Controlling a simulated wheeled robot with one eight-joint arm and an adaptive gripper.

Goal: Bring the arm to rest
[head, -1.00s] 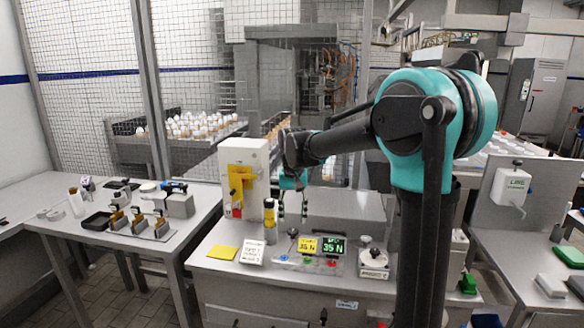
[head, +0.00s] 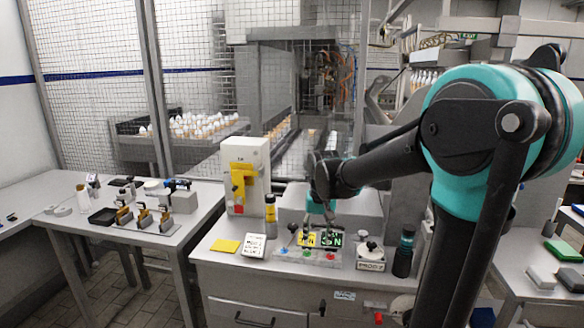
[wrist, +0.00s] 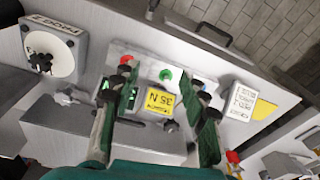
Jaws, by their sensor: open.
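My arm reaches in from the right of the head view, its teal elbow (head: 495,130) large and bent. My gripper (head: 321,236) hangs fingers-down over the middle bench, in front of a clear panel with a yellow "35 N" display and a green display (head: 331,241). In the wrist view my gripper (wrist: 161,76) has its two green fingers wide apart. The yellow display (wrist: 160,101) shows between them, with nothing held. I cannot tell whether the fingertips touch the panel.
A cream machine with a yellow part (head: 248,170), a yellow-black bottle (head: 270,216), a white card (head: 255,245) and a round-knobbed box (head: 370,256) stand around the gripper. A dark bottle (head: 404,252) stands near my forearm. The left bench (head: 160,240) holds small tools.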

